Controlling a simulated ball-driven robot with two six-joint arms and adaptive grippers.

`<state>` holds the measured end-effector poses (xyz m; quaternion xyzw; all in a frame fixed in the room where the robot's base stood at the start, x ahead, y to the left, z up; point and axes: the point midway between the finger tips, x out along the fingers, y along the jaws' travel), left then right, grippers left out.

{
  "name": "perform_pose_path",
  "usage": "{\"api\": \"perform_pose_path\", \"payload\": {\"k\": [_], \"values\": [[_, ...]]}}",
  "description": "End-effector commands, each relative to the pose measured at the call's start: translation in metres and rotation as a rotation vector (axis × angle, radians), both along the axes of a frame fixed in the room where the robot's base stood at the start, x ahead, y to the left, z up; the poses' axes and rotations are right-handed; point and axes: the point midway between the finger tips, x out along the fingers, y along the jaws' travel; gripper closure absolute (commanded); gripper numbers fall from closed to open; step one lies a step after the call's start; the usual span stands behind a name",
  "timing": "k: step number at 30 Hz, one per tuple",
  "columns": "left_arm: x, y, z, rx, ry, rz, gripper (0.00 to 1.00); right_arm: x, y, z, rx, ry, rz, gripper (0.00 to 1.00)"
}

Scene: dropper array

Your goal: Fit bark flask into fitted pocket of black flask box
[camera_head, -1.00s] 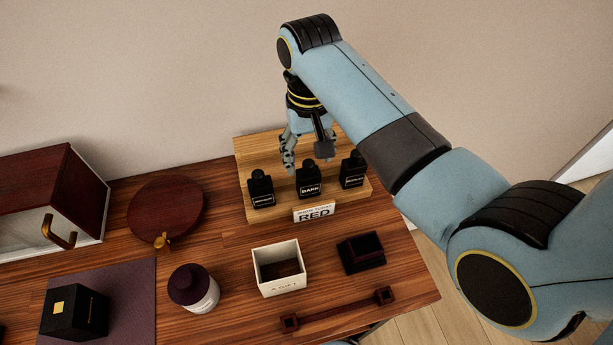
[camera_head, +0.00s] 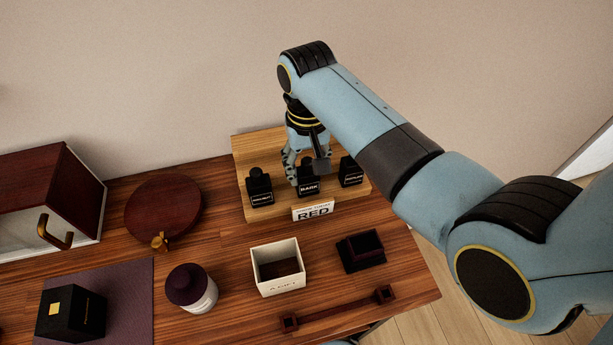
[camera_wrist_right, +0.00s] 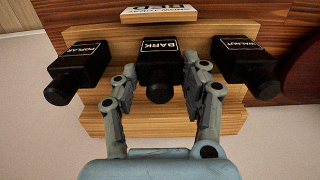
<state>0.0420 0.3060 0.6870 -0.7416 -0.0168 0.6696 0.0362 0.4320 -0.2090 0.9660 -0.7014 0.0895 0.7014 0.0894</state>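The bark flask (camera_head: 308,187) is a black square bottle with a white BARK label, upright in the middle of a stepped wooden stand. It also shows in the right wrist view (camera_wrist_right: 172,52). My right gripper (camera_head: 306,172) is open over it, one finger on each side of the flask; whether they touch it is unclear. A black box (camera_head: 75,312) with a gold square sits on a purple mat at lower left. A small dark box (camera_head: 361,251) lies right of a white box. I cannot tell which is the flask box, and no pocket shows clearly. My left gripper is not in view.
Similar black flasks stand close on both sides, the walnut one (camera_head: 259,187) and the poplar one (camera_head: 351,171). A RED card (camera_head: 313,210) fronts the stand (camera_head: 243,155). The white box (camera_head: 278,268), a round jar (camera_head: 191,288) and a dark bar (camera_head: 338,309) lie in front.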

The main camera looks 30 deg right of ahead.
Motion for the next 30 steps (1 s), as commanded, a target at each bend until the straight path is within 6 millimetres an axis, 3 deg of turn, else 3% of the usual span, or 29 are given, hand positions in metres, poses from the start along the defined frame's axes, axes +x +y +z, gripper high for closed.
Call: {"api": "perform_pose_path", "payload": {"k": [5, 30], "values": [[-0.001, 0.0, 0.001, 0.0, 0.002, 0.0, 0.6, 0.001, 0.0, 0.003, 0.0, -0.002, 0.0, 0.83], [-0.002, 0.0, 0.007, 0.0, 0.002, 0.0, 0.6, 0.001, 0.0, 0.074, -0.001, -0.002, 0.0, 0.83]]}}
